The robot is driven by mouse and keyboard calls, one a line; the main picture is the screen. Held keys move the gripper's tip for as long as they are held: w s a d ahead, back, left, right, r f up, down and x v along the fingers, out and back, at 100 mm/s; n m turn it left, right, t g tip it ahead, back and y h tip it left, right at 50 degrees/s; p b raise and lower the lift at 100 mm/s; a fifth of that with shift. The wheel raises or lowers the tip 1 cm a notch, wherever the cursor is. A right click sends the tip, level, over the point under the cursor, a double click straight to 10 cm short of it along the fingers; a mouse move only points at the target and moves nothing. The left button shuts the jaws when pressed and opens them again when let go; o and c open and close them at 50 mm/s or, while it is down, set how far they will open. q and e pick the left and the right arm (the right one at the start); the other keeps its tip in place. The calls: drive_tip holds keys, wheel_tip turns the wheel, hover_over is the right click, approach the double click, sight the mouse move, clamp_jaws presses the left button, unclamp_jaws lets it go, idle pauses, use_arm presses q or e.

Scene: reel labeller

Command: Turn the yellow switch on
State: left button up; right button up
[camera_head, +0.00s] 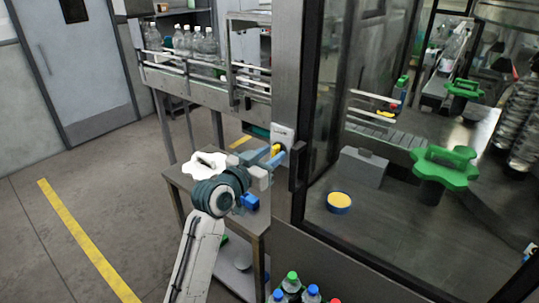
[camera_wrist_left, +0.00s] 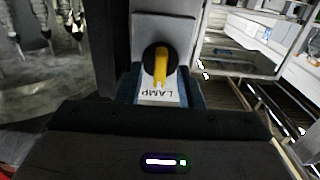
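The yellow switch (camera_head: 276,149) is a knob on a pale panel on the machine's grey post. In the left wrist view the yellow handle (camera_wrist_left: 159,66) sits upright on a round black base, above an upside-down "LAMP" label (camera_wrist_left: 160,92). My left gripper (camera_head: 267,157) is right at the switch, its blue fingers apart. In the left wrist view the fingers of the gripper (camera_wrist_left: 160,82) show on either side of the label, just below the knob. I cannot tell whether they touch it. My right gripper is not in view.
A small table (camera_head: 188,183) with a white item and a blue block (camera_head: 249,201) stands below my left arm. A glass door frame (camera_head: 312,120) is close to the right of the switch. A conveyor with clear bottles (camera_head: 196,42) runs behind. Capped bottles (camera_head: 291,284) stand below.

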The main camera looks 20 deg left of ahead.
use_arm(q)
clamp_jaws()
drive_tip(key=m+b, duration=0.3)
drive_tip(key=shift+f, duration=0.2)
drive_tip(key=m+b, duration=0.2)
drive_tip(key=m, duration=0.2)
drive_tip(key=shift+d+b, duration=0.15)
drive_tip(key=shift+b, duration=0.15)
drive_tip(key=m+b, duration=0.6)
drive_tip(key=m, duration=0.4)
drive_tip(key=shift+f+m, duration=0.1)
drive_tip(key=shift+m, duration=0.3)
